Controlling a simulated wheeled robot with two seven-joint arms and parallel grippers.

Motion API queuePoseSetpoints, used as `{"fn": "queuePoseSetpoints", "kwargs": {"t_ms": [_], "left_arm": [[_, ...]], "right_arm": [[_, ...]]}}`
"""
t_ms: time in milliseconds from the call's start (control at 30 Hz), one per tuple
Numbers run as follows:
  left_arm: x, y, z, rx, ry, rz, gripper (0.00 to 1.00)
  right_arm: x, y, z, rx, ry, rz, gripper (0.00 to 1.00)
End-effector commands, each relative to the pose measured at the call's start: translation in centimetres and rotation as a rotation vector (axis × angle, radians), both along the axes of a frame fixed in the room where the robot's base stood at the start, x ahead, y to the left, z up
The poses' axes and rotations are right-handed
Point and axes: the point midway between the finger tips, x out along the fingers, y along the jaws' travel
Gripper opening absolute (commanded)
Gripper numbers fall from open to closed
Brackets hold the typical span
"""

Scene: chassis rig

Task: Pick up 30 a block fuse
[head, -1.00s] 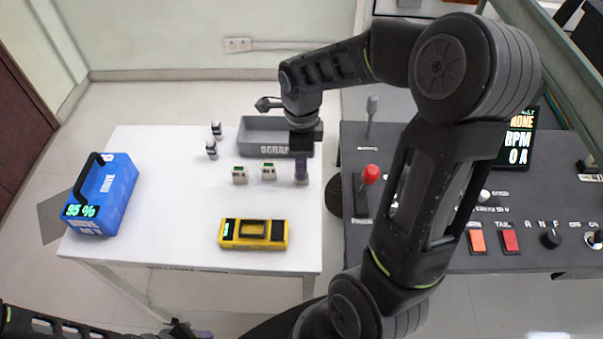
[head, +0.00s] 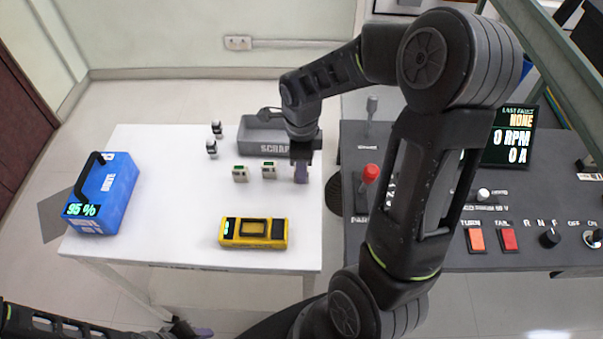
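My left gripper (head: 192,331) is low at the bottom edge, partly cut off, away from the blocks.
A grey scrap bin (head: 256,137) stands right behind my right gripper. A yellow meter-like device (head: 253,232) lies in front, a blue battery pack (head: 103,196) at left. Two small black-and-white parts (head: 211,149) stand behind the blocks. A dark control panel (head: 440,255) borders the right.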

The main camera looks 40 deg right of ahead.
Motion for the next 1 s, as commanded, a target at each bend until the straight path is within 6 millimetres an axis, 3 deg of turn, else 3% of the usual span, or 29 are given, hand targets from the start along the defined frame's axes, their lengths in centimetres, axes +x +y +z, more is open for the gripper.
{"fn": "queuePoseSetpoints", "kwargs": {"t_ms": [367, 833, 1000], "left_arm": [[0.00, 0.00, 0.00, 0.000, 0.000, 0.000, 0.36], [0.00, 0.00, 0.00, 0.000, 0.000, 0.000, 0.36], [0.00, 0.00, -0.11, 0.000, 0.000, 0.000, 0.36]], "right_arm": [[0.00, 0.00, 0.00, 0.000, 0.000, 0.000, 0.00], [0.01, -0.01, 0.03, 0.000, 0.000, 0.000, 0.00], [0.09, -0.03, 0.93, -0.001, -0.003, 0.000, 0.00]]}}
